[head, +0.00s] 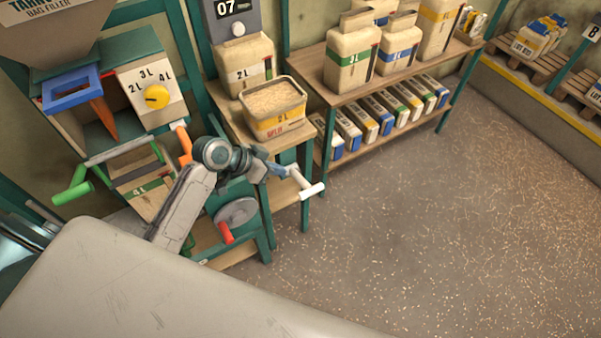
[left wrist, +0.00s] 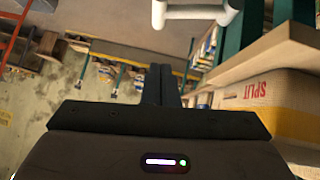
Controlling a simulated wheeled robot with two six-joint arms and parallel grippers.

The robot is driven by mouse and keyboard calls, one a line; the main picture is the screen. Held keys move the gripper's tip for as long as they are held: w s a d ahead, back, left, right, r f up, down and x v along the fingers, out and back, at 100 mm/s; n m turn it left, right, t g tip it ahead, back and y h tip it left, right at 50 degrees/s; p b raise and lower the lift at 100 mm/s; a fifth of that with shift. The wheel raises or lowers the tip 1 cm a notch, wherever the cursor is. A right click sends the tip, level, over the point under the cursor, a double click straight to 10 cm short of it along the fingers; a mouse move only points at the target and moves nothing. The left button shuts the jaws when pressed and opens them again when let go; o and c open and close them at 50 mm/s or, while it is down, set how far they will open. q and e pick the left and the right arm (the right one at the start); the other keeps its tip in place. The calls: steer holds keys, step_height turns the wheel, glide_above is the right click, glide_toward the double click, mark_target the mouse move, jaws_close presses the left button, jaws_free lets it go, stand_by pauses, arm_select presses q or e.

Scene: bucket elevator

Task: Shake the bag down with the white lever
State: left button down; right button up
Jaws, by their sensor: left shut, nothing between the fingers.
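The white lever (head: 308,189) sticks out from the front of the small wooden stand and ends in a white crossbar grip. It also shows at the top edge of the left wrist view (left wrist: 195,14). My left gripper (head: 279,170) is shut and empty, just left of the lever's grip and below the bag. It appears apart from the grip. My right gripper is out of view.
The bag filler with its yellow dial (head: 156,96), green handle (head: 72,193) and orange handle (head: 183,143) stands at left. A red-handled wheel (head: 236,213) sits below my left arm. A shelf (head: 385,86) holds bags behind. The floor at right is clear.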

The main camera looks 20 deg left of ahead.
arm_select(q)
steer(key=shift+w+d+r, duration=0.2)
steer(key=shift+d, duration=0.05)
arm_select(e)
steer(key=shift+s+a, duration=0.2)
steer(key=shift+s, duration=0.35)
arm_select(q)
steer(key=shift+w+f, duration=0.1)
